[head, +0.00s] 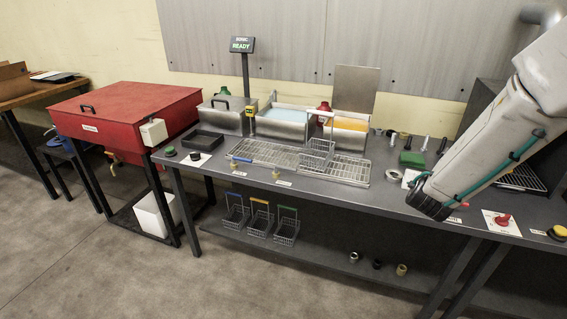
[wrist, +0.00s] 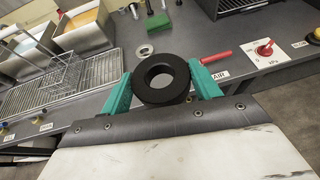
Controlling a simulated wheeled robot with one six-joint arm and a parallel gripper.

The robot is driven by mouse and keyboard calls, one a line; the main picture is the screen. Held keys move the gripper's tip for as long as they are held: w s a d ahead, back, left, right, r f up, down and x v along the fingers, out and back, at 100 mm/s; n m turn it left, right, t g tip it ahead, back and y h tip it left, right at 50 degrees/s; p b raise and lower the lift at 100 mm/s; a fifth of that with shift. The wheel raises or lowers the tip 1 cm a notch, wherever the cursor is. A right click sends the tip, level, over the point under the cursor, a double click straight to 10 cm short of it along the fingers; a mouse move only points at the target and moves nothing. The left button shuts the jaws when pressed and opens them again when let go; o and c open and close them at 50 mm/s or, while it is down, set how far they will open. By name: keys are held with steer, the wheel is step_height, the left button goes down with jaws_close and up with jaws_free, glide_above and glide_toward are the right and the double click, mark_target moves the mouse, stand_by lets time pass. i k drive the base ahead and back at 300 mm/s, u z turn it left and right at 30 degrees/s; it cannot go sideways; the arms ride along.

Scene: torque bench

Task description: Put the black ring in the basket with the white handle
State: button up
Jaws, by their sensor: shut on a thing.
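My gripper (wrist: 160,76) has two green fingers shut on the black ring (wrist: 161,98), one on each side, in the wrist view. The ring's open hole faces the camera. In the head view my gripper (head: 418,180) is over the right part of the bench, and the ring cannot be made out there. The wire basket with the white handle (head: 318,152) stands on the wire rack, left of my gripper and apart from it. The basket also shows in the wrist view (wrist: 70,77) at the left. I see nothing inside it.
The wire rack (head: 262,152) lies before the open tanks with blue (head: 282,113) and orange (head: 350,123) contents. A green block (head: 411,159) and several bolts stand behind my gripper. Three more wire baskets with blue, orange and green handles (head: 260,222) sit on the lower shelf.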

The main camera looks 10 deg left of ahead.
mark_target(314, 162)
steer(key=u, duration=1.4)
steer(key=i, duration=0.75)
steer(key=z, duration=1.15)
